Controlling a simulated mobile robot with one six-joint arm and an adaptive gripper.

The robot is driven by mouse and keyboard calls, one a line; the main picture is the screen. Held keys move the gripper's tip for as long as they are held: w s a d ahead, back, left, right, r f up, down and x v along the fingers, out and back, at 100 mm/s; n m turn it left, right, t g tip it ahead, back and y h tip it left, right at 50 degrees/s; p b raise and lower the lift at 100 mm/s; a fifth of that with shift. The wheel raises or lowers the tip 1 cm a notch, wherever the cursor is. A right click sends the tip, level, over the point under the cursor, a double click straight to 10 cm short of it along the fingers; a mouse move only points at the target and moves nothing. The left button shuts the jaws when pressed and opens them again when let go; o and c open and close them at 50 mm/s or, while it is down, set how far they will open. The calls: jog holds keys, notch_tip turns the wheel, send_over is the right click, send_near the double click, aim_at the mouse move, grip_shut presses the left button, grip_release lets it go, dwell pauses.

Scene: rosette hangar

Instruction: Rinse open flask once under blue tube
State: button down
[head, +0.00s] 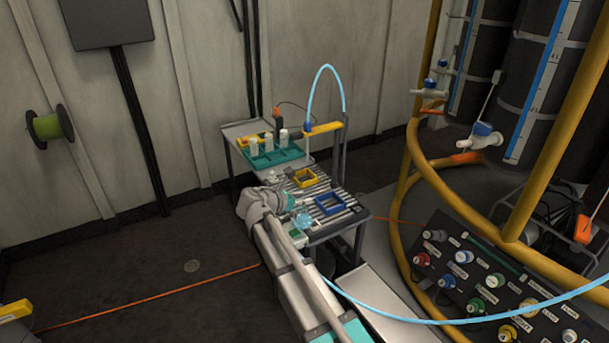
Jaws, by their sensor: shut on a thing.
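A pale blue, see-through flask (303,219) shows at the near edge of the cart, left of a blue square frame. My gripper (294,208) is at the flask and shut on it; the fingertips are small and partly hidden by my arm. The flask's mouth and any liquid in it are too small to tell. The blue tube (327,67) arches over the cart's back right corner. One end of it comes down near a yellow bar (323,128), behind and above my gripper.
A teal tray (271,159) with white bottles stands at the back left. Yellow rails (411,150) and a connector panel (490,287) stand at the right.

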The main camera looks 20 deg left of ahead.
jog(key=w+a+r+n+t+y+p, duration=0.1)
jog(key=w+a+r+n+y+p, duration=0.1)
jog(key=w, duration=0.6)
jog(key=shift+a+r+n+y, duration=0.4)
jog(key=shift+n+y, duration=0.3)
jog(key=shift+y, duration=0.1)
jog(key=shift+f+t, duration=0.2)
jog(key=shift+t, duration=0.1)
jog(key=shift+a+f+m+t+y+b, duration=0.1)
jog(key=shift+f+m+t+y+b, duration=0.5)
jog(key=shift+f+m+y+b, duration=1)
jog(key=shift+d+f+m+t+y+b, duration=0.2)
jog(key=shift+f+m+t+b, duration=0.65)
jog(key=shift+m+b, duration=1.6)
jog(key=shift+a+f+m+t+y+b, duration=0.3)
jog(key=shift+f+m+y+b, duration=0.95)
jog(key=shift+b, duration=1.4)
jog(key=shift+f+m+t+b, duration=0.15)
jog(key=shift+m+t+b, duration=0.5)
jog(key=shift+m, duration=0.65)
jog(key=shift+f+m+t+b, duration=0.1)
jog(key=shift+m+t+b, duration=0.2)
jog(key=shift+m+b, duration=0.8)
jog(key=shift+d+r+m+t+h+b, duration=0.1)
jog(key=shift+m+t+h+b, duration=0.35)
jog(key=shift+m, duration=0.9)
jog(key=shift+m+t+h+b, duration=0.2)
jog(key=shift+m+t+b, duration=0.35)
jog(key=shift+m, duration=0.8)
